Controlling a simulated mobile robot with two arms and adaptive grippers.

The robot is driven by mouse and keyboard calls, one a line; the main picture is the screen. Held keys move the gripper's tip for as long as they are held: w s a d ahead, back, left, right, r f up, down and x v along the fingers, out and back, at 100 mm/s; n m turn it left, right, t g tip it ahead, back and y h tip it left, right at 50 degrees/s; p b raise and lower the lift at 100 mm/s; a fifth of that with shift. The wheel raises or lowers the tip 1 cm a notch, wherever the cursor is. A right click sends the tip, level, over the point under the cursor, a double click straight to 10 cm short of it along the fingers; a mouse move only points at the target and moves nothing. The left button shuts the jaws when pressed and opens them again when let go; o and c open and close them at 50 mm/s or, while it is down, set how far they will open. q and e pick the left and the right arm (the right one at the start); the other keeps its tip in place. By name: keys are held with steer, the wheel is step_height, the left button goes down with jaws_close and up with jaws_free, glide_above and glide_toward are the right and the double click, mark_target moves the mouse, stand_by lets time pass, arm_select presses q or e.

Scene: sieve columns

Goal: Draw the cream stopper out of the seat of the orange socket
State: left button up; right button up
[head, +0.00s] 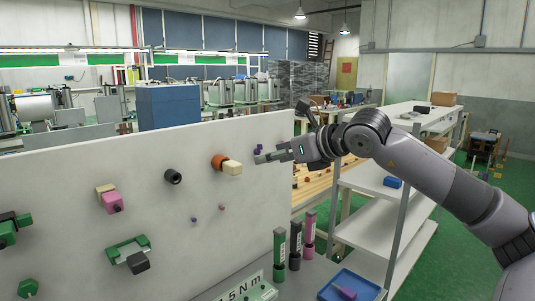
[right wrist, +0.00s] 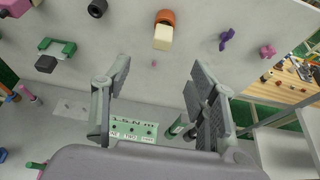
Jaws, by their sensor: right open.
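The orange socket (head: 218,161) is mounted on the pale upright board, and the cream stopper (head: 232,167) sticks out of it towards me. In the right wrist view the cream stopper (right wrist: 162,38) hangs just under the orange socket (right wrist: 165,16), above the gap between my fingers. My right gripper (head: 262,156) is to the right of the stopper in the head view, apart from it. In the right wrist view my right gripper (right wrist: 160,78) has its two fingers wide apart with nothing between them. The stopper's seated end is hidden inside the socket. My left gripper is not in view.
The board (head: 80,165) also bears a black ring (head: 173,176), a pink block (head: 113,202), a green bracket (head: 129,250) and a purple piece (right wrist: 226,39). Green, dark and pink cylinders stand below on the right, near a blue tray (head: 368,283). White shelves are further right.

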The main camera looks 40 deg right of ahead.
mark_target(237, 164)
steer(key=p+x, duration=0.2)
steer(key=x, duration=0.3)
steer(key=p+x, duration=0.2)
steer(key=x, duration=0.3)
steer(key=p+x, duration=0.3)
steer(key=x, duration=0.3)
steer(key=shift+d, duration=0.35)
steer(key=shift+w+f, duration=0.3)
steer(key=shift+w, duration=0.25)
steer(key=shift+c, duration=0.3)
jaws_close()
